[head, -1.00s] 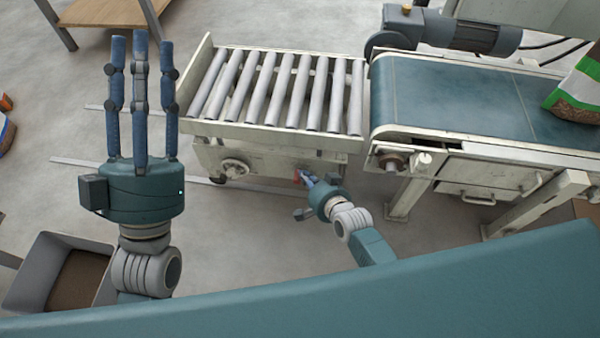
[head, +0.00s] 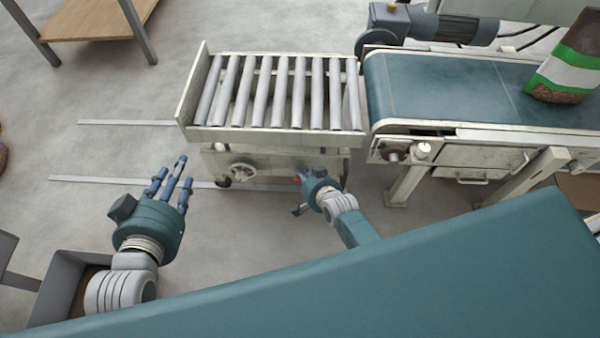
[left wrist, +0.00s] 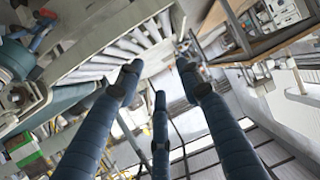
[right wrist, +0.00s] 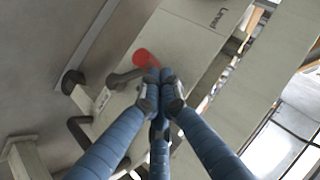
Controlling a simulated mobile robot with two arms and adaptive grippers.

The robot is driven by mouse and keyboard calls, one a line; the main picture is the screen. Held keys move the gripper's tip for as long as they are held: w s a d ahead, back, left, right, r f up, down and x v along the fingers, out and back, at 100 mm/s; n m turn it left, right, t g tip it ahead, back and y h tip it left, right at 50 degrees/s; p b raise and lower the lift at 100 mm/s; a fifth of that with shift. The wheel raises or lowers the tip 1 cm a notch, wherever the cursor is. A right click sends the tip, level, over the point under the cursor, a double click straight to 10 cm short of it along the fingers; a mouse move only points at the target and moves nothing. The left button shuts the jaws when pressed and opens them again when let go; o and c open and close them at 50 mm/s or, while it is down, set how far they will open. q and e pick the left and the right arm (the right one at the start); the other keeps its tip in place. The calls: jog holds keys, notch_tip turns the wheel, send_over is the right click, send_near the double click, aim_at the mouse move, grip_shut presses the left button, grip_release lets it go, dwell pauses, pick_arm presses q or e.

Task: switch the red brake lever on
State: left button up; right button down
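The red brake lever (right wrist: 146,60) shows as a red end just beyond my right fingertips in the right wrist view. In the head view only a small red spot (head: 297,178) shows, low on the front of the roller cart (head: 262,158). My right gripper (right wrist: 161,80) has its fingertips drawn together, close in front of the red end; whether they touch it is unclear. In the head view my right gripper (head: 306,176) is beside the red spot, hiding part of that area. My left gripper (head: 172,178) is open and empty over the floor, left of the cart.
A belt conveyor (head: 440,95) with a bag (head: 565,65) on it stands right of the cart. A handwheel (head: 242,172) sits on the cart's front. Rails (head: 130,181) run along the floor. A grey bin (head: 62,285) is at lower left, a wooden table (head: 95,18) at upper left.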

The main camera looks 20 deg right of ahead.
pick_arm(q)
jog(key=shift+s+a+f+g+y, duration=0.15)
jog(key=shift+s+a+f+g, duration=0.2)
jog(key=shift+f, duration=0.15)
jog(key=shift+s+a+f+g+y, duration=0.15)
jog(key=shift+s+a+f+g, duration=0.15)
jog(key=shift+f, duration=0.2)
pick_arm(e)
jog(key=shift+w+a+f, duration=0.2)
jog(key=shift+a+f, duration=0.2)
jog(key=shift+a, duration=0.2)
pick_arm(q)
jog(key=shift+s, duration=0.1)
